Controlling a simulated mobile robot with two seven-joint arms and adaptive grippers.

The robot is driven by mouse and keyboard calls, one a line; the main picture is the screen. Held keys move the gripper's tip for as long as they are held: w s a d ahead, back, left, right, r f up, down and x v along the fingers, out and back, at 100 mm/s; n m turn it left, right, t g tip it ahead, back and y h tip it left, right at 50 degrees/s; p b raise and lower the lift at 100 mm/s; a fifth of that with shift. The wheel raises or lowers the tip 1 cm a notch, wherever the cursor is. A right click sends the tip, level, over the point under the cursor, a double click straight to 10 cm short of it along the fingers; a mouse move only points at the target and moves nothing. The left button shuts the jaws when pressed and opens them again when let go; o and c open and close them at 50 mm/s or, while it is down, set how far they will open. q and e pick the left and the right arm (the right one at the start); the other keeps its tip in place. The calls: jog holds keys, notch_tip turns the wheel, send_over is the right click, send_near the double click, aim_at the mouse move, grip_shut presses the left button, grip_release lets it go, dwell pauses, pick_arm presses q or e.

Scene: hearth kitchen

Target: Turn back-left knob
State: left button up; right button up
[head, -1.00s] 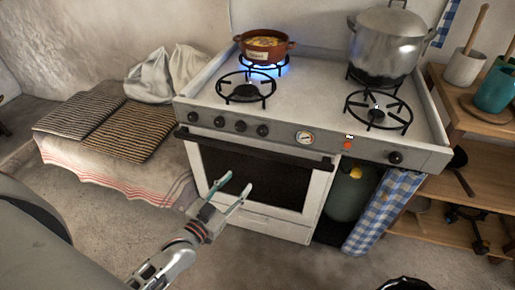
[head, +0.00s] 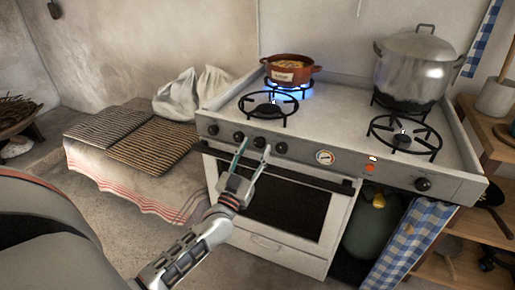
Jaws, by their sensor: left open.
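The white stove's front panel carries a row of dark knobs at its left: a leftmost knob (head: 213,129), a second knob (head: 238,136), a third knob (head: 259,142) and a fourth knob (head: 281,148). I cannot tell from labels which is the back-left knob. The back-left burner (head: 289,86) burns with a blue flame under a brown pot (head: 290,69). My left gripper (head: 255,145) is open, its fingertips appearing at either side of the third knob. I cannot tell if they touch it. My right gripper is out of view.
The oven door handle (head: 330,184) runs below the panel, close to my left gripper. A large metal pot (head: 412,70) stands at the back right. A bench with striped mats (head: 150,145) is left of the stove. A single knob (head: 422,184) sits at the panel's right.

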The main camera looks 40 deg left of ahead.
pick_arm(q)
jog(key=shift+w+a+r, duration=0.1)
jog(key=shift+w+r, duration=0.1)
jog(key=shift+w, duration=0.4)
jog(key=c, duration=1.1)
